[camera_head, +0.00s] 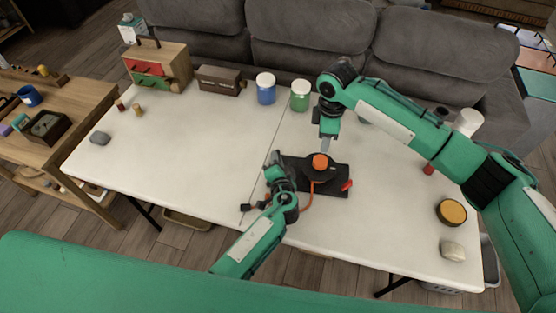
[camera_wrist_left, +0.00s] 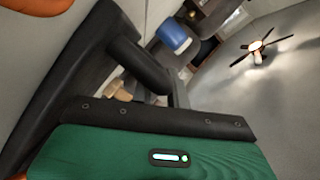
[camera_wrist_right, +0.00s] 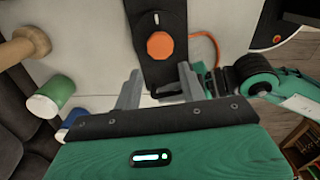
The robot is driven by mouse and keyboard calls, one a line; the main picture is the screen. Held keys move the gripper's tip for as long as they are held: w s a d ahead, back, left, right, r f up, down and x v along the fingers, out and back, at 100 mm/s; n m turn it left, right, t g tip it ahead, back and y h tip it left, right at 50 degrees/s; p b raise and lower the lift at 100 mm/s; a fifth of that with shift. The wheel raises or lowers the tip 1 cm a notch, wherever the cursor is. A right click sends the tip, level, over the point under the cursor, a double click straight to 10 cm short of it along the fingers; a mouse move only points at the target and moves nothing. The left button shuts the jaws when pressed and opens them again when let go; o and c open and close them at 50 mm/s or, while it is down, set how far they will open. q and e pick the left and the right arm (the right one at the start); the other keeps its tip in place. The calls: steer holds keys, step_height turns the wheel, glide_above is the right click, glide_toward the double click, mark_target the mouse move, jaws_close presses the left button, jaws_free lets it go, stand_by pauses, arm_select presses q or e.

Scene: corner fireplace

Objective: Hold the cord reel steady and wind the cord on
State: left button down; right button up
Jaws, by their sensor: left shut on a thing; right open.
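The cord reel's black base (camera_head: 333,184) lies on the white table right of centre, with an orange knob (camera_head: 320,161) on top. The orange cord (camera_head: 306,205) runs from its near side, partly behind my left arm. A black plug-like end (camera_head: 247,207) lies left of that arm. My left gripper (camera_head: 277,160) is shut at the reel's left end, apparently on its base; the contact is hidden. My right gripper (camera_head: 325,146) is open and empty, pointing down just behind the knob. The right wrist view shows the knob (camera_wrist_right: 160,45) beyond its spread fingers.
Blue jar (camera_head: 266,88) and green jar (camera_head: 300,95) stand at the back. A wooden box (camera_head: 172,62) and a dark box (camera_head: 219,79) are back left. The table's left middle is mostly clear.

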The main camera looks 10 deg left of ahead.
steer(key=o, duration=0.3)
steer(key=shift+w, duration=0.15)
steer(key=shift+o, duration=0.3)
steer(key=w+a+r+n+t+y, duration=0.2)
steer(key=w+t, duration=0.4)
steer(key=w, duration=0.4)
step_height(320, 180, up, 2)
steer(key=shift+w+a+r+n+t, duration=0.1)
steer(key=shift+w+a+n+t, duration=0.2)
steer(key=shift+a, duration=0.35)
steer(key=w+a+r+n+t+y, duration=0.2)
steer(key=a+r+n+t+y, duration=0.25)
steer(key=r, duration=0.25)
steer(key=w+a+r+n+t+y, duration=0.3)
steer(key=r+n, duration=0.3)
steer(key=s+a+r+n+g+y, duration=0.2)
steer(key=s+a+n+g+y, duration=0.3)
steer(key=n, duration=0.5)
steer(key=s+a+r+n+g+y, duration=0.1)
steer(key=s+a+n+g+y, duration=0.2)
steer(key=s+n+g, duration=0.55)
steer(key=n+h, duration=1.8)
glide_above(321, 160)
step_height(321, 160, down, 19)
steer(key=shift+g+y, duration=0.25)
steer(key=shift+g, duration=0.05)
step_height(321, 160, down, 11)
steer(key=shift+r, duration=0.1)
